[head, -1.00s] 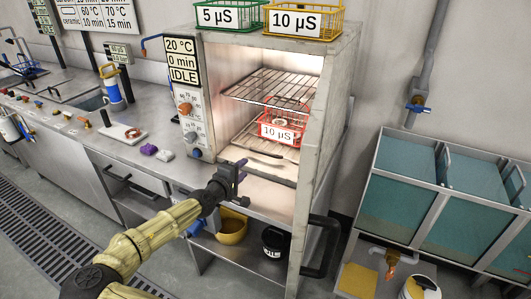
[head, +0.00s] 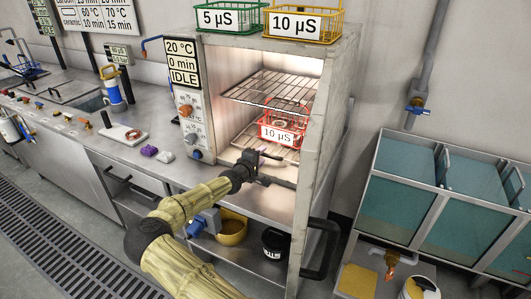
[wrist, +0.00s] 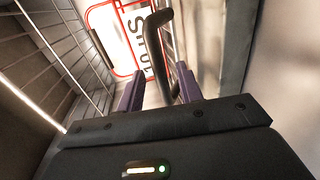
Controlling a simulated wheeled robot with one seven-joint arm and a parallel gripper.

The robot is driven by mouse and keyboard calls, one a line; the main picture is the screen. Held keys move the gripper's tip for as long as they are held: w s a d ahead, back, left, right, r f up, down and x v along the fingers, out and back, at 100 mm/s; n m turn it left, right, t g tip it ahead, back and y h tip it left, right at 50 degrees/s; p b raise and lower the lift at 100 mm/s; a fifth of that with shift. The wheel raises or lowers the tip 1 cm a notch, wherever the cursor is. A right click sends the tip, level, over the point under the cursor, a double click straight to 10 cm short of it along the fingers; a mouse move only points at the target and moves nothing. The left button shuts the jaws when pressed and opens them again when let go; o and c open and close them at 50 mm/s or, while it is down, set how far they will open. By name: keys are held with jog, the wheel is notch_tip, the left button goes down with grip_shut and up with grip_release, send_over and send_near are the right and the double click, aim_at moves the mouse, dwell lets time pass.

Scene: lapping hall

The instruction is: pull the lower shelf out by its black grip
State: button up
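The lower shelf (head: 283,154) is a wire rack inside the lit oven, with a red basket (head: 281,131) marked 10 µS standing on it. My gripper (head: 262,158) is at the oven's open front, by the shelf's front edge. In the wrist view the black grip (wrist: 161,22) is a dark bent bar reaching down between the two purple fingers of my gripper (wrist: 157,82). The fingers are apart, with gaps beside the bar, and do not look closed on it. In the head view my gripper hides most of the grip.
An upper wire shelf (head: 268,91) is above, empty. The oven's right side wall (head: 318,150) stands close to my gripper. Green (head: 233,16) and yellow (head: 303,20) baskets stand on top of the oven. A yellow bowl (head: 232,228) sits beneath.

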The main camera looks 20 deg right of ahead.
jog(key=x, duration=0.4)
grip_shut()
